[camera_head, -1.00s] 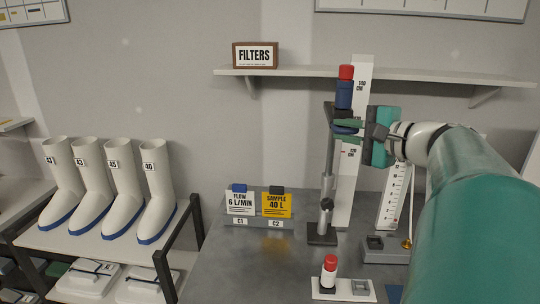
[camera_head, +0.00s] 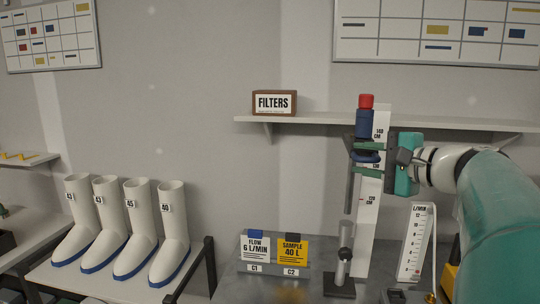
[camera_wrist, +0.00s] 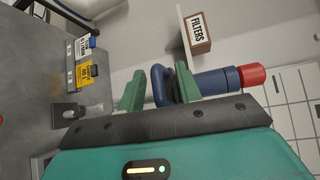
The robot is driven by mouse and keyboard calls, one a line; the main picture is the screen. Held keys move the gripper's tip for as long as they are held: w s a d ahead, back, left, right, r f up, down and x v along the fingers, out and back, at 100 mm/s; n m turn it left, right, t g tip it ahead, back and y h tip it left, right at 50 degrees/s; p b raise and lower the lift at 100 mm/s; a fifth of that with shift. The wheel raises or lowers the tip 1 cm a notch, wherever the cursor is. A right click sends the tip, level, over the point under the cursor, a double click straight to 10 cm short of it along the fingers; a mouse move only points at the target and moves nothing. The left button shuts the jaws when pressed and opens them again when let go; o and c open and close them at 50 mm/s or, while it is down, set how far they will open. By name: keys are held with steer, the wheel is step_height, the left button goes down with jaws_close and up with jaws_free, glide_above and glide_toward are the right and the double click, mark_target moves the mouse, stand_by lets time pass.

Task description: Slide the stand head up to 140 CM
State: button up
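The stand (camera_head: 347,232) rises from a dark base on the bench. Its head carries a blue cylinder with a red cap (camera_head: 366,101), which also shows in the wrist view (camera_wrist: 251,75). The blue ring (camera_head: 364,157) of the head sits a little below the 140 CM mark on the white height scale (camera_head: 370,230). My gripper (camera_head: 368,160) comes from the right, its green fingers apart above and below the ring. In the wrist view, the ring (camera_wrist: 158,86) lies between the fingers, close to the upper one, with a gap to the other.
A shelf (camera_head: 430,123) with a FILTERS box (camera_head: 274,102) runs behind the stand head. A flow gauge (camera_head: 415,242) stands right of the scale, near my arm. FLOW and SAMPLE cards (camera_head: 256,247) stand left of the stand base. White boots (camera_head: 128,230) fill the left rack.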

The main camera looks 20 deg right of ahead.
steer(key=v, duration=1.4)
steer(key=shift+f, duration=0.1)
